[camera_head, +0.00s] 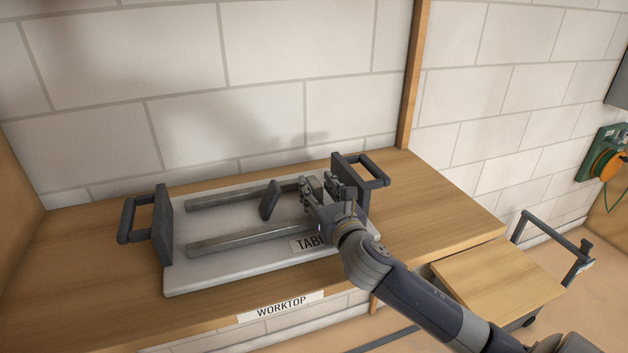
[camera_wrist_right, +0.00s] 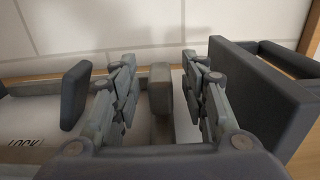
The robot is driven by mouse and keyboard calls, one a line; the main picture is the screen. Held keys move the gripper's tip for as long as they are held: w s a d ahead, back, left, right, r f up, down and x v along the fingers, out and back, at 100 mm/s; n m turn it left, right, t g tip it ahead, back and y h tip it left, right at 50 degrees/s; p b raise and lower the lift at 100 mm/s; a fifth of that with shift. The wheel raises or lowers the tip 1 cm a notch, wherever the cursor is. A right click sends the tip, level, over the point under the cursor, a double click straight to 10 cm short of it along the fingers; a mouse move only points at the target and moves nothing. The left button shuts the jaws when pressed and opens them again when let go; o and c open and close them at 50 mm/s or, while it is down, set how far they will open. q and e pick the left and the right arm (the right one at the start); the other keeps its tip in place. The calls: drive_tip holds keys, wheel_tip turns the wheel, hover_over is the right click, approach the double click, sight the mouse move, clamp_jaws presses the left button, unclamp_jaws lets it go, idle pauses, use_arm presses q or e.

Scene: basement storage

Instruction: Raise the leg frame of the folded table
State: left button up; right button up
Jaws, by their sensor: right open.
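The folded table (camera_head: 190,278) lies flat on the worktop as a white panel labelled "TABLE", its label partly covered by my right arm. Its leg frame (camera_head: 250,239) lies folded down on top, showing as two long grey bars. A dark upright tab (camera_head: 270,200) stands between the bars; a similar one shows at the left in the right wrist view (camera_wrist_right: 75,95). My right gripper (camera_head: 328,190) is open over the right end of the frame. In the right wrist view, a grey upright piece (camera_wrist_right: 161,88) stands between its spread fingers. My left gripper is out of view.
Dark end plates with handles stand at the table's left (camera_head: 163,225) and right (camera_head: 350,172); the right one is close beside my gripper. The wooden worktop (camera_head: 440,200) is clear at right. A brick wall rises behind. A wooden-topped cart (camera_head: 498,275) stands at lower right.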

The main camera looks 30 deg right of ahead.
drive_tip(key=shift+x, duration=1.25)
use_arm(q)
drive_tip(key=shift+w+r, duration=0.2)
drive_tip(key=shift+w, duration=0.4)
use_arm(e)
clamp_jaws()
drive_tip(key=shift+r, duration=0.1)
